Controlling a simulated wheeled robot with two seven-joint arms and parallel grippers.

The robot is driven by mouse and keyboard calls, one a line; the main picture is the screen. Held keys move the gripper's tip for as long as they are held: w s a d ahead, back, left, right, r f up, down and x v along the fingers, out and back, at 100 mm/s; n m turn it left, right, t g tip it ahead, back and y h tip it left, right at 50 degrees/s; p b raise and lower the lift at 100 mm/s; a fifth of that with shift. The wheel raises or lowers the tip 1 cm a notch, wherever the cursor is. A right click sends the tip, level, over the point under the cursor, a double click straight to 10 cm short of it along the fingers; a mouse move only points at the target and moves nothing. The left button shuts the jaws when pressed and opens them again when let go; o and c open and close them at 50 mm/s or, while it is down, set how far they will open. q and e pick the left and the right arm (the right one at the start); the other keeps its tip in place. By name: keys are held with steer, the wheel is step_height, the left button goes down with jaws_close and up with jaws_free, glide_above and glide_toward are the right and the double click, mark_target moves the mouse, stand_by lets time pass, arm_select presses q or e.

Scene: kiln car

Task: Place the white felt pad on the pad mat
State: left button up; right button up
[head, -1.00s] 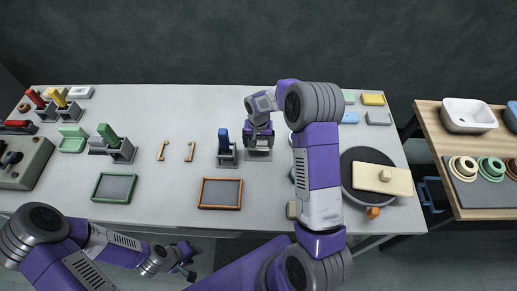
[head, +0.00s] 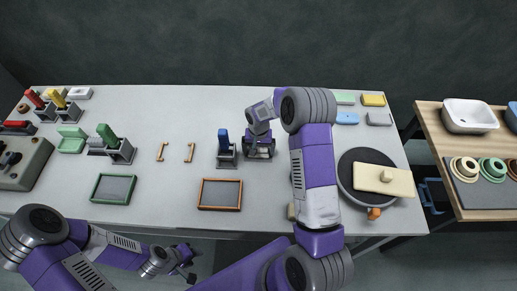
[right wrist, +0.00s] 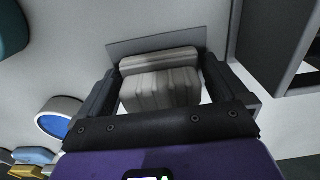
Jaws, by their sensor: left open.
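A pale, ribbed block (right wrist: 160,85), apparently the white felt pad, stands before a thin grey plate in the right wrist view. My right gripper (head: 259,152) is low over a grey stand at mid table in the head view. In the wrist view its fingers (right wrist: 162,80) are on both sides of the block, with a narrow light gap at the right; it looks open. In the head view the gripper hides the block. My left gripper (head: 187,268) is open and empty before the table's front edge. Dark panels with a green frame (head: 95,189) and an orange frame (head: 220,208) lie flat; which is the pad mat is unclear.
A blue piece in a grey stand (head: 227,160) is close left of my right gripper. A dark round plate (head: 362,158) with a cream board (head: 402,184) is at the right.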

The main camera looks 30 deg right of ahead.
steer(key=shift+r, duration=0.25)
step_height(320, 180, up, 12)
steer(key=p, duration=0.1)
steer(key=shift+p, duration=0.3)
